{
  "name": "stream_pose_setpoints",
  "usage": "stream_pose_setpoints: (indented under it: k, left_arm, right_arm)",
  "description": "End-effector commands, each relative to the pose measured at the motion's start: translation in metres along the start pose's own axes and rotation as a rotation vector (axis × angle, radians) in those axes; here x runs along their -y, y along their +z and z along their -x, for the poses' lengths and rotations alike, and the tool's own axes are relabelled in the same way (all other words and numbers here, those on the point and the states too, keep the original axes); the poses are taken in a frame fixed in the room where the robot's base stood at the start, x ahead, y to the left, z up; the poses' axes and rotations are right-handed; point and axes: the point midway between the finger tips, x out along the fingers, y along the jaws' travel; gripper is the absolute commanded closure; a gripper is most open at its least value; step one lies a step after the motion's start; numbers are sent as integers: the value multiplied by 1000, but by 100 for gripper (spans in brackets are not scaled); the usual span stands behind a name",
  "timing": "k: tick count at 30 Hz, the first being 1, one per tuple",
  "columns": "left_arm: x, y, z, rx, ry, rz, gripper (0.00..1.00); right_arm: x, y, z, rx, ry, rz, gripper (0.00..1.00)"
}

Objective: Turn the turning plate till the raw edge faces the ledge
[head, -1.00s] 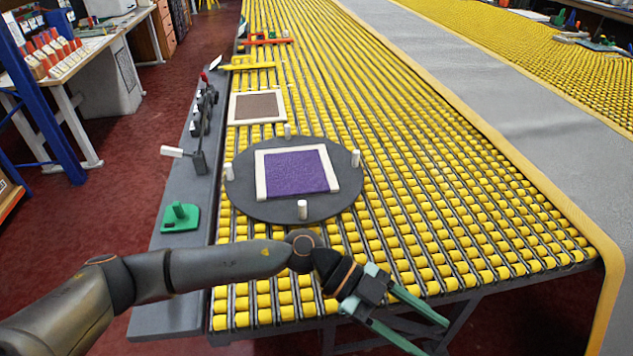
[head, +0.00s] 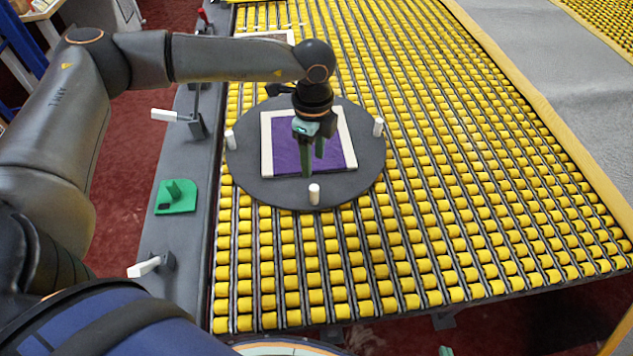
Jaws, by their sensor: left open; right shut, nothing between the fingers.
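The dark grey round turning plate (head: 250,190) lies on the yellow rollers. White pegs stand near its rim, such as the front peg (head: 314,194) and the right peg (head: 378,127). On it lies a purple rug piece (head: 340,160) with pale binding on its left, far and right sides. Its unbound raw edge (head: 285,175) faces the near side. The grey ledge (head: 190,235) runs along the left. My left gripper (head: 313,165) points down over the rug, open; I cannot tell whether its tips touch. Only a green tip of my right gripper (head: 445,351) shows at the bottom edge.
Behind the plate, another pale-framed piece (head: 275,36) is partly hidden by my arm. Rollers right of the plate are clear.

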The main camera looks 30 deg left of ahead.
Motion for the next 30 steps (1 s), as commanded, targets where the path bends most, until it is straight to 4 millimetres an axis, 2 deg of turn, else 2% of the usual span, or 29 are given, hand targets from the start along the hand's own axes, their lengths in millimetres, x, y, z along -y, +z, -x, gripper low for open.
stream_pose_setpoints:
  k: [9,15,21,30]
  left_arm:
    - [-2,-1,-64,-1,5,-4,43]
    - [-1,-2,-97,-2,2,-4,43]
    - [-1,-2,-111,-4,2,-4,43]
    - [-1,-2,-113,-4,1,-4,44]
  right_arm:
    - [0,-6,6,1,0,0,100]
    - [0,-7,7,1,0,0,100]
    - [0,-7,7,1,0,0,100]
    - [0,-7,7,1,0,0,100]
